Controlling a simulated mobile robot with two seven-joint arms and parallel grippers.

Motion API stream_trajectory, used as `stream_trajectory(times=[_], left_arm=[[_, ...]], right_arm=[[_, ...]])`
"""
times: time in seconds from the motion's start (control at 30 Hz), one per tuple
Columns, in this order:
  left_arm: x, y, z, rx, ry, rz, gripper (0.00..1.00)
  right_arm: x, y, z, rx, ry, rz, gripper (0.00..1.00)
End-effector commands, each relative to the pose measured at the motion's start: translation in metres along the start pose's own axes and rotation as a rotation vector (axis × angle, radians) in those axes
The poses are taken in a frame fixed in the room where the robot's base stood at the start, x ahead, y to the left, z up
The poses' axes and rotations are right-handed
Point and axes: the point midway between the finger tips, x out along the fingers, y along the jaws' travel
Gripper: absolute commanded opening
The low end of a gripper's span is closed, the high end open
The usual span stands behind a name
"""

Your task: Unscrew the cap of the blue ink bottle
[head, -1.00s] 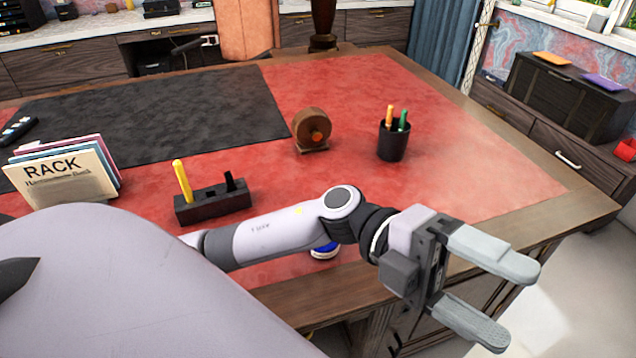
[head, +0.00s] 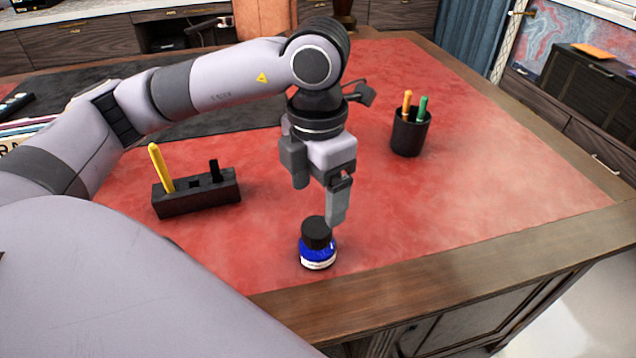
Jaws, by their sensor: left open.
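The blue ink bottle (head: 318,257) stands upright on the red leather desk top, close to the front wooden edge. Its black cap (head: 317,233) is on it. My left gripper (head: 318,200) is open and points down, above and just behind the bottle. One finger hangs at the upper right of the cap; the other shows higher at the left. I cannot tell whether the near finger touches the cap. Nothing shows between the fingers. My right gripper is not in view.
A black pen stand (head: 197,192) with a yellow pen is left of the bottle. A black pen cup (head: 410,133) stands behind, to the right. The wooden desk edge (head: 440,285) runs in front. The red surface at right is clear.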

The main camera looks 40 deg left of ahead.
Motion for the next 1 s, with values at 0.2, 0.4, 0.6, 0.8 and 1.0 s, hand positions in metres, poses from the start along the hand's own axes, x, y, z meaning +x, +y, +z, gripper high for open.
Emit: stream_trajectory(times=[0.2, 0.4, 0.6, 0.8, 1.0], left_arm=[[0.034, -0.001, -0.001, 0.003, 0.005, -0.004, 0.8], [0.056, -0.001, -0.001, 0.003, 0.004, -0.005, 0.8], [0.063, -0.002, 0.0, 0.004, 0.001, -0.005, 0.8], [0.063, -0.002, 0.0, 0.004, 0.001, -0.006, 0.74], [0.062, -0.002, 0.0, 0.005, 0.001, -0.006, 0.23]], right_arm=[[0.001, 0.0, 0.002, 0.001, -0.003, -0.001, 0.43], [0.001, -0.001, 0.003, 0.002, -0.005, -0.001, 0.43], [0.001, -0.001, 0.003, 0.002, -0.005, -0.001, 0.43], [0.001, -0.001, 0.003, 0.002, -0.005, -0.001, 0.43], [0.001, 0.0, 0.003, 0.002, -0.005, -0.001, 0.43]])
